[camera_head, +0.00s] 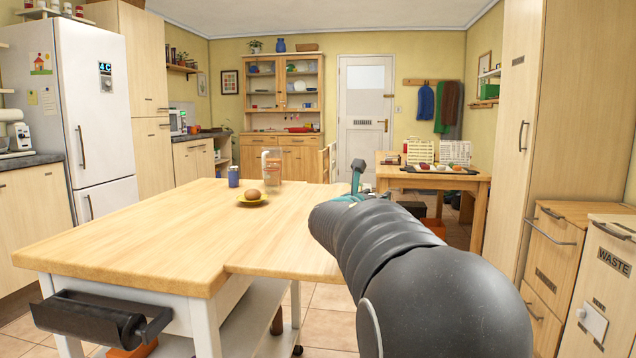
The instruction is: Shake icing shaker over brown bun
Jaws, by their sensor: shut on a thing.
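A brown bun (254,194) sits on a small yellow plate (252,201) towards the back of the wooden island table. My arm reaches in from the lower right, and its dark links hide much of my gripper (357,178). A teal part of it shows above the table's right side, to the right of the bun and apart from it. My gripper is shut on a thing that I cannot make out. I cannot clearly identify the icing shaker. A blue can (233,176) and a clear jug-like container (271,168) stand behind the bun.
The wooden island table (150,230) is bare in front of the bun. A side table (455,183) with racks and a dark tray stands at the back right. A fridge (95,110) is at the left; waste drawers (600,275) are at the right.

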